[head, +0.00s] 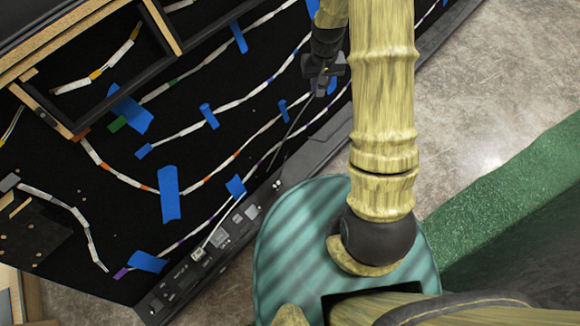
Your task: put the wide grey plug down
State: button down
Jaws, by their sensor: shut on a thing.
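My gripper (323,74) is at the upper middle of the head view, over the black console panel (60,160). It is shut on a small dark grey piece, which I take as the wide grey plug (319,89). The jaws cover much of the plug, and its outline is too small to make out. Thin dark lines, perhaps its cable, run from there down and left over the panel. Whether the plug touches the panel I cannot tell.
White cables with coloured bands (205,182) run across the panel under blue tape strips (169,194). Another grey connector (9,182) lies at the far left. A wooden-edged frame (120,85) stands upper left. Small ports (220,238) sit near the panel's lower edge. Green matting (520,200) is at right.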

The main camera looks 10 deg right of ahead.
jog(key=shift+w+a, duration=0.1)
jog(key=shift+s, duration=0.2)
jog(key=shift+a+f, duration=0.1)
jog(key=shift+f, duration=0.2)
notch_tip(320, 180, down, 28)
jog(key=s+d+n+b, duration=0.1)
jog(key=n+b, duration=1.2)
jog(key=n, duration=1.3)
jog(key=shift+s+f, duration=0.2)
jog(key=shift+f, duration=0.15)
notch_tip(320, 180, down, 6)
jog(key=b, duration=0.4)
